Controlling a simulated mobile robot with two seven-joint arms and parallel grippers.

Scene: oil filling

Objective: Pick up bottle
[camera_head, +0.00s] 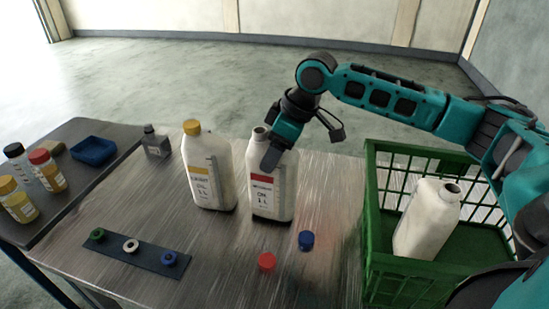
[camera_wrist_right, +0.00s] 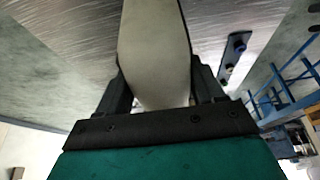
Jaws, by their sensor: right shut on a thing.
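A white bottle with a red label band (camera_head: 265,200) stands upright on the metal table, its dark open neck showing. My right gripper (camera_head: 272,158) is shut on this bottle near its top, coming down from above. In the right wrist view the pale bottle body (camera_wrist_right: 154,55) lies between the two dark fingers. A second white bottle with a yellow cap and yellow label (camera_head: 207,170) stands just left of it. A third white bottle, uncapped (camera_head: 425,220), leans in the green crate. My left gripper is not in view.
The green crate (camera_head: 400,148) stands at the right. A red cap (camera_head: 267,262) and a blue cap (camera_head: 306,240) lie in front. A dark strip with rings (camera_head: 113,248), a small grey bottle (camera_head: 155,142) and a dark tray (camera_head: 95,180) with a blue box (camera_head: 93,150) are leftward.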

